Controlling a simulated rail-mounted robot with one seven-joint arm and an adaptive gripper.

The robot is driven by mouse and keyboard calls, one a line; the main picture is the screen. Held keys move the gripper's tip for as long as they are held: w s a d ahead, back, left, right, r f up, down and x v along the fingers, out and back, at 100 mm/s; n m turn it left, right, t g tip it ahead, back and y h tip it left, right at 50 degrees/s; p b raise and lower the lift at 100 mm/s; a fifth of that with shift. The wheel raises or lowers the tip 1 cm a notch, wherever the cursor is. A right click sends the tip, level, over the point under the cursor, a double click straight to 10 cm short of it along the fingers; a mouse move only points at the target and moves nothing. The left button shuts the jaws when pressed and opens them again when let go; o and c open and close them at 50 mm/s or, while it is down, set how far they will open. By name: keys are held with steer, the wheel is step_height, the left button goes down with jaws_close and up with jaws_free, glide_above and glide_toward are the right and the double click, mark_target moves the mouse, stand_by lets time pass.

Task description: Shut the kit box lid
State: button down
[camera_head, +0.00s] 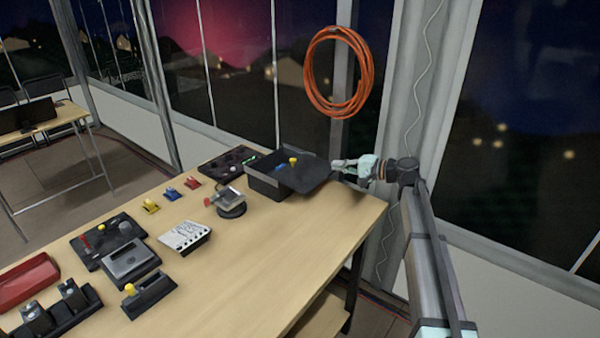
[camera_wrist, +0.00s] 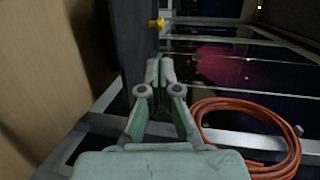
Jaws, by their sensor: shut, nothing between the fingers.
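The kit box (camera_head: 268,187) is a dark open box at the far end of the wooden table. Its dark lid (camera_head: 312,172) stands open on the box's right side, tilted outward. A yellow-topped item (camera_head: 293,161) and a blue item (camera_head: 280,168) show at the box. My gripper (camera_head: 334,165) is shut and empty, just right of the lid and pointing left toward it. I cannot tell whether the fingertips touch the lid. In the wrist view my gripper (camera_wrist: 161,66) has its fingers together, beside a dark panel (camera_wrist: 134,40) that looks like the lid.
The table (camera_head: 250,270) holds a small device on a round base (camera_head: 230,202), a white panel (camera_head: 184,237), a dark tray (camera_head: 229,162) and small coloured clips. An orange cable coil (camera_head: 312,72) hangs behind the box. A window post stands close behind my arm. The table's right front is clear.

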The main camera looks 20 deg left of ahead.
mark_target(302, 168)
steer(key=p+x, duration=0.1)
steer(key=x, duration=0.3)
steer(key=p+x, duration=0.1)
steer(key=x, duration=0.3)
steer(key=p+x, duration=0.2)
steer(key=x, duration=0.2)
steer(key=shift+w+a+r, duration=0.1)
steer(key=shift+a+r, duration=0.15)
steer(key=shift+a, duration=0.1)
steer(key=shift+a+f+p, duration=0.25)
steer(key=shift+a+p, duration=0.05)
steer(key=shift+a, duration=0.35)
steer(key=w+a+b, duration=0.3)
steer(key=a+b, duration=0.2)
steer(key=a, duration=0.6)
steer(key=shift+w+a, duration=0.3)
steer(key=shift+r, duration=0.15)
